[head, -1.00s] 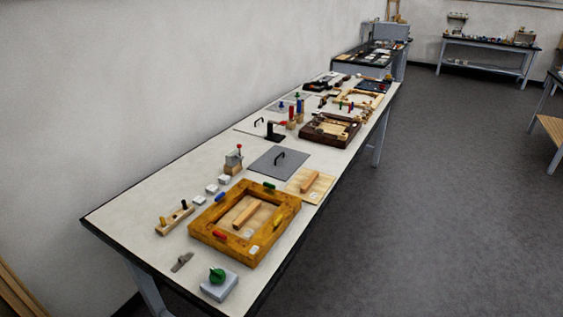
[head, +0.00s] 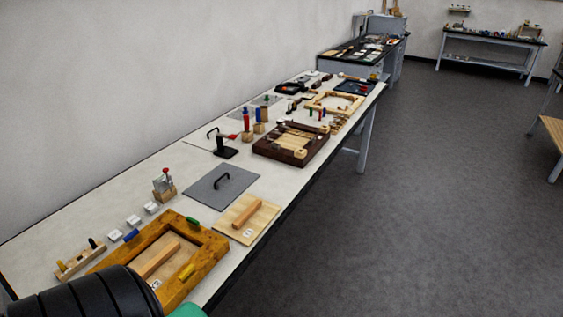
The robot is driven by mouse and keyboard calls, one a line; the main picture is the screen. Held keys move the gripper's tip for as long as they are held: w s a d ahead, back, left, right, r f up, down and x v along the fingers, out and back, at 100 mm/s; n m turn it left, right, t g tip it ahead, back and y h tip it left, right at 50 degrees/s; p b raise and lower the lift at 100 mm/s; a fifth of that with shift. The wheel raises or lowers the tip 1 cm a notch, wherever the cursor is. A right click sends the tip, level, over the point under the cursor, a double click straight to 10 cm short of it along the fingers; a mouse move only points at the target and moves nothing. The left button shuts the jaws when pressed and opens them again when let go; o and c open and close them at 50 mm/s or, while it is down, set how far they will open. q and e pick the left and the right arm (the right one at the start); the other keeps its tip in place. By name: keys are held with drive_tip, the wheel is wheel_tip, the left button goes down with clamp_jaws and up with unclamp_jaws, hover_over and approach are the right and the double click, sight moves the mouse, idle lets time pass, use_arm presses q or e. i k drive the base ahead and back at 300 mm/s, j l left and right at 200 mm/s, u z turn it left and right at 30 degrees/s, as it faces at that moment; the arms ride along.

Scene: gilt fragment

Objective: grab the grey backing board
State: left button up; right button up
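Nothing covers the grey board. A black ribbed part of my own arm covers the bottom left corner of the view and hides part of the gilt frame. Neither gripper's fingers show.
The long table (head: 90,209) also bears a small clamp on a wooden block (head: 165,187), several white blocks, a black stand (head: 226,148) and a dark wooden frame (head: 291,146). Open grey floor (head: 390,220) lies along the table's right side.

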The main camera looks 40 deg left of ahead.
sight(221, 186)
drive_tip(key=i+u, duration=0.1)
drive_tip(key=i, duration=0.45)
drive_tip(key=i+l+u, duration=0.1)
drive_tip(key=i, duration=0.4)
drive_tip(key=i+l+u, duration=0.15)
drive_tip(key=i, duration=0.4)
drive_tip(key=l, duration=0.1)
